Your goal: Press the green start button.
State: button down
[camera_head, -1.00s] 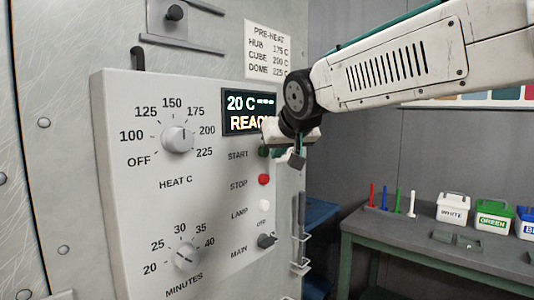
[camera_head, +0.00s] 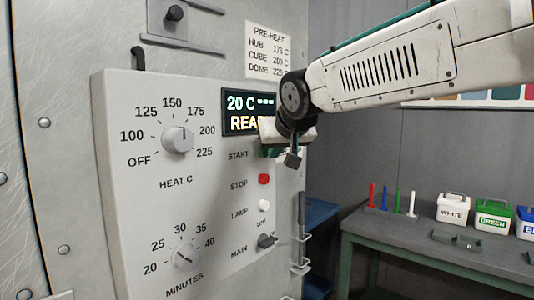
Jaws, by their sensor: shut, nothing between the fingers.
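The green start button (camera_head: 265,153) is on the grey control panel (camera_head: 130,210), right of the START label. My gripper (camera_head: 284,155) is shut and empty, right in front of the START row at the panel's right side. Whether its tip touches the button cannot be told from this angle.
Below START are the red STOP button (camera_head: 264,179), the white LAMP button (camera_head: 264,205) and the MAIN switch (camera_head: 266,241). The HEAT knob (camera_head: 177,139) and MINUTES knob (camera_head: 186,257) are to the left. A bench (camera_head: 400,228) with labelled tubs stands at the right.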

jog(key=shift+w+a, duration=0.25)
jog(key=shift+a, duration=0.1)
dwell(0.7)
jog(key=shift+d, duration=0.1)
jog(key=shift+s+d, duration=0.55)
jog(key=shift+d, duration=0.05)
jog(key=shift+s+d, duration=0.75)
jog(key=shift+d, duration=0.25)
jog(key=shift+s+d, duration=0.75)
jog(key=shift+d, duration=0.2)
